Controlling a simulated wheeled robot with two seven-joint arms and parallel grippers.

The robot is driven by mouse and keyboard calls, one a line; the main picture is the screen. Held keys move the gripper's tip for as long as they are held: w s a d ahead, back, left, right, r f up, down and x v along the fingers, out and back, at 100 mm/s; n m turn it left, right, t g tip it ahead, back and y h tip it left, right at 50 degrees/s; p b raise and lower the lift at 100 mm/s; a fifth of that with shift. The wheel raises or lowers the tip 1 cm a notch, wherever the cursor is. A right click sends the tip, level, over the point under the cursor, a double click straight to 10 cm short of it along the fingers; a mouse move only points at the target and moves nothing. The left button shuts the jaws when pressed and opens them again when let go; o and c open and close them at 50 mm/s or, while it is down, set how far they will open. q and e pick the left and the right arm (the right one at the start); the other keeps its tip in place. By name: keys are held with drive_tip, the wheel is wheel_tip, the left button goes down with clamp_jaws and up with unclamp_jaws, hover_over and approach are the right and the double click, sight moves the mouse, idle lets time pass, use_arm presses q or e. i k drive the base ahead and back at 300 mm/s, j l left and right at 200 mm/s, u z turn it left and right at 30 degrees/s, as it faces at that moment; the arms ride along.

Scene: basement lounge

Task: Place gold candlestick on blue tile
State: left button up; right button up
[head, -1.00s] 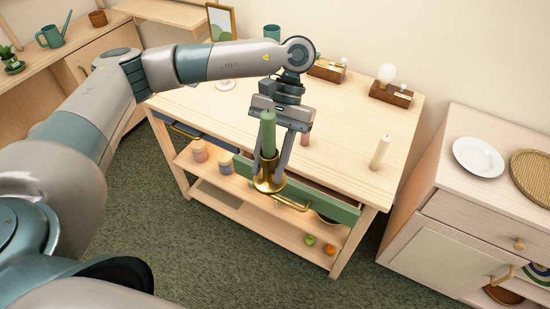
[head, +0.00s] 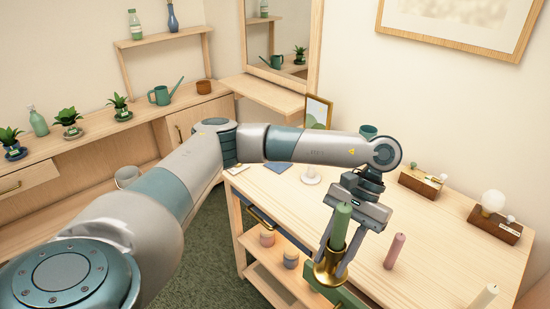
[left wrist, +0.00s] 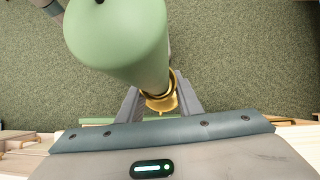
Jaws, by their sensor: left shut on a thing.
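The gold candlestick (head: 328,271) holds a tall green candle (head: 341,226). My left gripper (head: 333,258) is shut on the candlestick and holds it upright at the table's front edge, above the green drawer front. In the left wrist view, the candle (left wrist: 120,38) hides much of the gold candlestick (left wrist: 160,103), which sits between the two fingers. The blue tile (head: 279,172) lies flat on the table's far left part, partly hidden behind my left arm, well away from the candlestick. My right gripper is not in view.
On the wooden table (head: 440,255) stand a pink candle (head: 395,251), a cream candle (head: 484,297), a white candle holder (head: 311,176), a picture frame (head: 318,112) and two wooden block lamps along the back. A green drawer front (head: 350,297) is below the candlestick.

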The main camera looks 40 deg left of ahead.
sight(278, 164)
drive_tip(key=i+j, duration=0.2)
drive_tip(key=j, duration=0.2)
drive_tip(key=i+j, duration=0.2)
drive_tip(key=j, duration=0.2)
drive_tip(key=i+j, duration=0.2)
drive_tip(key=j, duration=0.15)
drive_tip(key=i+j+u, duration=0.1)
drive_tip(key=j, duration=0.3)
drive_tip(key=i+j, duration=0.3)
drive_tip(key=j, duration=0.1)
